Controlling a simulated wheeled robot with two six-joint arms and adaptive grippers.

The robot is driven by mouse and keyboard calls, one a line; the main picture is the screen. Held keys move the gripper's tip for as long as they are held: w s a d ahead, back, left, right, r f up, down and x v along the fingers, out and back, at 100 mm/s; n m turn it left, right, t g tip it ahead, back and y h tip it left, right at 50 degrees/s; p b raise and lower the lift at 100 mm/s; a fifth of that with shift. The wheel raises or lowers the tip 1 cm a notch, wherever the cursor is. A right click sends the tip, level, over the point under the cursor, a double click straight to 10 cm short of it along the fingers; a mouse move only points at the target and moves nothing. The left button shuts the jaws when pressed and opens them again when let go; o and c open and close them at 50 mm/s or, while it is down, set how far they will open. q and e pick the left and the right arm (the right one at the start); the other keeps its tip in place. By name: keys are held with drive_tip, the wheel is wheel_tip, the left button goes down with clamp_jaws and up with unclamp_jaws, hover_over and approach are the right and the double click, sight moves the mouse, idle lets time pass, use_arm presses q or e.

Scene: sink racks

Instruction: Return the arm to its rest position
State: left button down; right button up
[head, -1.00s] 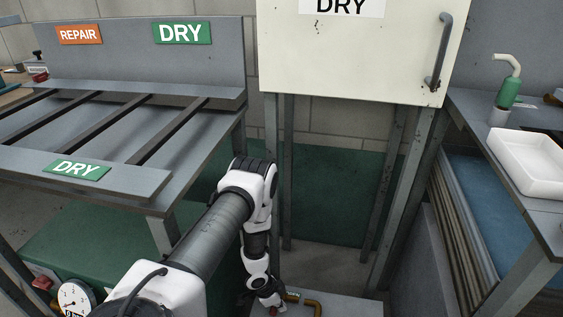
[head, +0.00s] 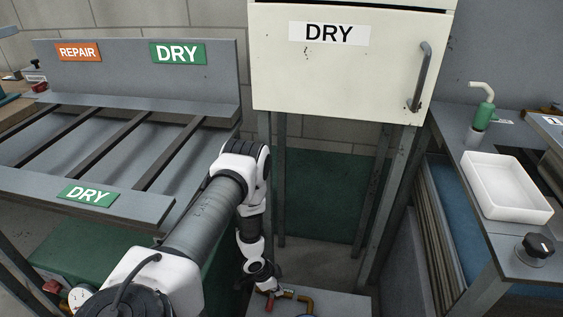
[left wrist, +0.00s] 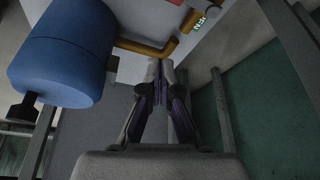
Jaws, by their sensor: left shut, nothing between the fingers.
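My left arm (head: 210,215) comes in from the bottom left of the head view and bends down in front of the cabinet's legs. My left gripper shows in the left wrist view (left wrist: 158,84), with its fingers together and nothing between them. In the head view it hangs low, near a brown-yellow pipe (head: 296,297), and its fingertips are hard to make out there. My right arm and gripper are not in view.
A cream DRY cabinet (head: 345,75) on metal legs stands ahead. A slatted rack (head: 80,207) is at left. At right, a counter (head: 497,240) bears a white tray (head: 505,188) and green dispenser (head: 483,115). A blue cylinder (left wrist: 62,52) is close to my gripper.

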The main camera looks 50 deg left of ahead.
use_arm(q)
drive_tip(key=shift+s+a+r, duration=0.1)
drive_tip(key=shift+a+r, duration=0.05)
drive_tip(key=shift+r, duration=0.4)
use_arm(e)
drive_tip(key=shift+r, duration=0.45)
